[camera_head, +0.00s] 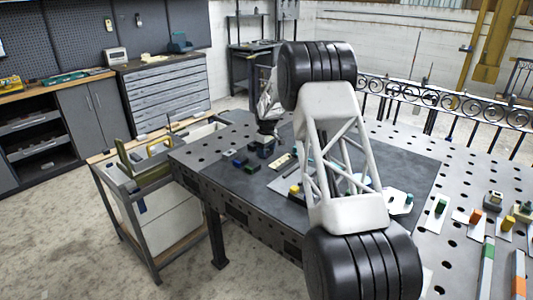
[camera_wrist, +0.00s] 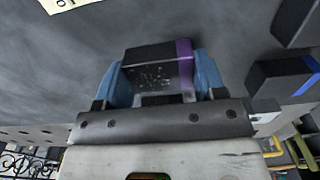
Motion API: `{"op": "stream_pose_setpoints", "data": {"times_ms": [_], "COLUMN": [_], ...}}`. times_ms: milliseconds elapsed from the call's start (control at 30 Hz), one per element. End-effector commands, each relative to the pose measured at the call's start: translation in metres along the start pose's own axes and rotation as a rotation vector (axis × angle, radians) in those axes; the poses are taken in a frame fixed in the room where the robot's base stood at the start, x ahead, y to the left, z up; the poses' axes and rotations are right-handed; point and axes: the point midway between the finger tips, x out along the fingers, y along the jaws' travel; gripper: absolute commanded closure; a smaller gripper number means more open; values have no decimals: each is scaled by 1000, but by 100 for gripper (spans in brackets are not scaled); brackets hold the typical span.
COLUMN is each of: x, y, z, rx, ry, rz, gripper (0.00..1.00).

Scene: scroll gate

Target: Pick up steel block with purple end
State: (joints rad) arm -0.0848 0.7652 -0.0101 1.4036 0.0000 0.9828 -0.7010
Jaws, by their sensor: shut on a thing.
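The steel block with the purple end (camera_wrist: 152,68) is between the two blue fingers of my gripper (camera_wrist: 160,82) in the wrist view. Its purple band is at the right end, beside the right finger. The fingers are shut on the block at its two ends. In the head view my gripper (camera_head: 267,136) is low over the dark mat at the table's left part, and the held block cannot be made out there. Whether the block touches the mat or hangs just above it I cannot tell.
A dark block with a blue end (camera_wrist: 285,80) lies close right of my gripper, with another dark block (camera_wrist: 298,22) beyond. A pale labelled card (camera_wrist: 68,3) is at the upper left. The dark mat (camera_wrist: 50,60) is bare on the left. Table edge (camera_head: 215,190) is near.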

Motion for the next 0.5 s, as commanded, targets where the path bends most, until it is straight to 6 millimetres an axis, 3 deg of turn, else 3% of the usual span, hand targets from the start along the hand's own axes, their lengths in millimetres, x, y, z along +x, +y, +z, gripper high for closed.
{"op": "stream_pose_setpoints", "data": {"times_ms": [267, 500], "x": [-8, -32], "y": [0, 0], "z": [0, -1], "rx": [0, 0], "ry": [2, 3], "rz": [1, 2], "gripper": [77, 77]}}
